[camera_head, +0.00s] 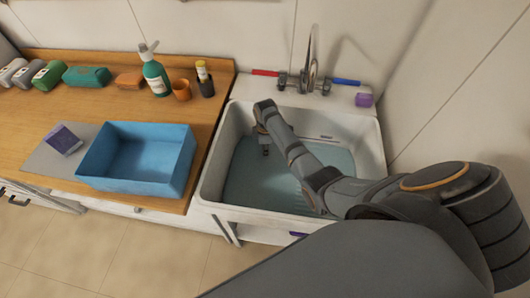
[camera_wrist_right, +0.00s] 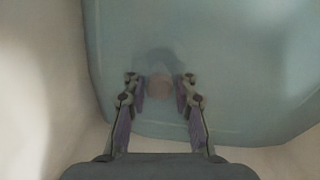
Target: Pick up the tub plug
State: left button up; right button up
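The tub plug (camera_wrist_right: 160,87) is a small round pinkish thing on the bottom of the sink (camera_head: 213,165), seen in the right wrist view through bluish water (camera_head: 247,185). My right gripper (camera_wrist_right: 159,82) is open. Its two fingertips are on either side of the plug in that view, with a gap on each side. How far above the plug they are I cannot tell. In the head view my right gripper (camera_head: 265,150) points down into the left part of the sink, and the plug is not visible there. My left gripper is out of view.
The sink walls are close around my right arm. A tap (camera_head: 310,75) stands at the back, with a purple block (camera_head: 364,100) on the rim. On the wooden counter (camera_head: 100,108) left are a blue bin (camera_head: 140,180), a green spray bottle (camera_head: 155,75) and an orange cup (camera_head: 182,91).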

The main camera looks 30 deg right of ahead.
grip_shut()
jog(key=shift+r, duration=0.1)
